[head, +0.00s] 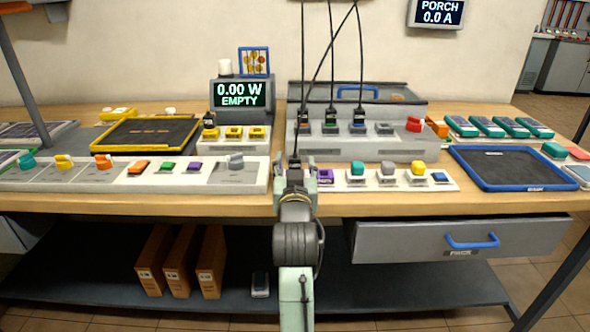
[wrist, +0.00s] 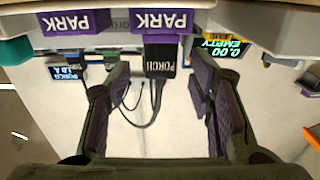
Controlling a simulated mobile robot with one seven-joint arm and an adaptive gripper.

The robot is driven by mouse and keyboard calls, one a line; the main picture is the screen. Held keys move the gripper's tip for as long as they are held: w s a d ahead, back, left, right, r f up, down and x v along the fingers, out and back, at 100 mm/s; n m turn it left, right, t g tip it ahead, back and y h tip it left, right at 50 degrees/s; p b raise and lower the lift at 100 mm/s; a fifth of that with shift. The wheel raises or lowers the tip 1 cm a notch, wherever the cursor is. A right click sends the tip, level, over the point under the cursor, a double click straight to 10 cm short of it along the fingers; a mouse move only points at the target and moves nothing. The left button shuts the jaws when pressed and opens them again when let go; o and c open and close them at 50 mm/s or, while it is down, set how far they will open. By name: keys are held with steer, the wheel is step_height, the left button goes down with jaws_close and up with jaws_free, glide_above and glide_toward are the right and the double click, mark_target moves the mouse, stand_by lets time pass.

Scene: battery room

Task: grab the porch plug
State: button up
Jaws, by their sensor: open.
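The porch plug (wrist: 160,62) is black with a white PORCH label and a dark cable. In the wrist view it sits at a purple PARK holder (wrist: 160,22). My gripper (wrist: 160,80) is open, with one finger on each side of the plug and a visible gap on both sides. In the head view my gripper (head: 296,180) is at the front of the bench, between the two white strips, and mostly hides the plug there. The plug's cable rises from it toward the top.
Several corded plugs (head: 331,120) stand in the grey unit (head: 400,150) behind. A white strip (head: 220,178) with coloured blocks is left, another (head: 405,182) right. A display (head: 241,94) reads 0.00 W EMPTY; a wall screen (head: 437,13) reads PORCH 0.0 A. A drawer (head: 400,243) is below.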

steer(key=shift+w, duration=1.4)
steer(key=shift+f, duration=0.1)
steer(key=shift+c, duration=0.4)
jaws_close()
